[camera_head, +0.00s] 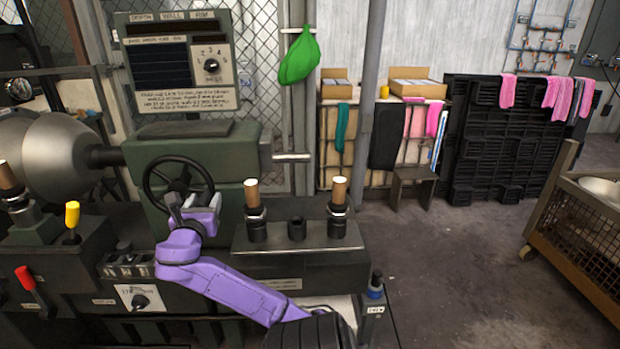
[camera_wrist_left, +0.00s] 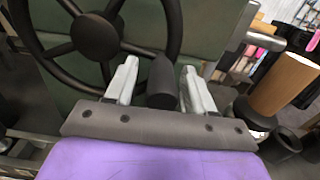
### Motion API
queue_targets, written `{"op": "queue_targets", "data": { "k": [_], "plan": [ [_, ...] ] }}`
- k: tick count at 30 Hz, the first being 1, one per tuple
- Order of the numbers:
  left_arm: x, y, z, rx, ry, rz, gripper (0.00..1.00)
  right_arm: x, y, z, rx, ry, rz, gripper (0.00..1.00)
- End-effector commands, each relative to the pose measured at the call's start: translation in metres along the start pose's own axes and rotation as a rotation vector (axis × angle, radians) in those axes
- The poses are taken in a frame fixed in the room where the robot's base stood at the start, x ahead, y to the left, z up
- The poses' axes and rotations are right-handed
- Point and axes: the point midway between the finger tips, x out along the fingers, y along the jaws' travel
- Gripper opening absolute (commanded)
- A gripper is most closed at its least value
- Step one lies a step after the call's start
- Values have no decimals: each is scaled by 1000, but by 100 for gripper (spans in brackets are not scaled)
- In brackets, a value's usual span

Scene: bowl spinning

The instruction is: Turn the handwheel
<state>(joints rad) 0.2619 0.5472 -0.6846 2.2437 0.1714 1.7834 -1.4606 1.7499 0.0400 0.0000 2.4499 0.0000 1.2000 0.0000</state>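The black handwheel (camera_head: 149,190) is mounted on the front of the green machine head (camera_head: 238,160). Its hub, spokes and rim also show in the left wrist view (camera_wrist_left: 96,37). My left gripper (camera_head: 181,197), on a purple arm, is at the lower part of the wheel. In the left wrist view its two pale fingers (camera_wrist_left: 160,72) stand apart on either side of the wheel's dark handle knob (camera_wrist_left: 162,84). Gaps show between the knob and both fingers. My right gripper is in neither view.
Two wood-topped posts (camera_head: 338,191) (camera_head: 252,193) stand on the bench right of the wheel. A yellow-knobbed lever (camera_head: 72,214) and a red-knobbed lever (camera_head: 25,277) stand at left. A wire-sided cart (camera_head: 585,240) stands at far right, with open floor before it.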

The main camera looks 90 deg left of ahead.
Motion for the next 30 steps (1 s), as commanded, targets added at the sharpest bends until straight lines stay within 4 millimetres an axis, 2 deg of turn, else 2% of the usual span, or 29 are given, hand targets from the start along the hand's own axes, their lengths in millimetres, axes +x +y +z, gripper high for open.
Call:
{"op": "queue_targets", "data": {
  "k": [7, 10, 21, 25, 30],
  "plan": [
    [0, 0, 2, 3, -3, 0, 53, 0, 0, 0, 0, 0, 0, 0],
    [-8, 0, 2, 4, -4, 1, 53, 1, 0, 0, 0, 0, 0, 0],
    [-88, 0, 0, 5, -1, 1, 53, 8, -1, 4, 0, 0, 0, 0],
    [-102, 0, 0, 3, -1, 0, 53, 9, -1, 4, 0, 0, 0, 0],
    [-106, 0, 1, 2, -2, 0, 53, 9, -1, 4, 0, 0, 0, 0]
  ]
}}
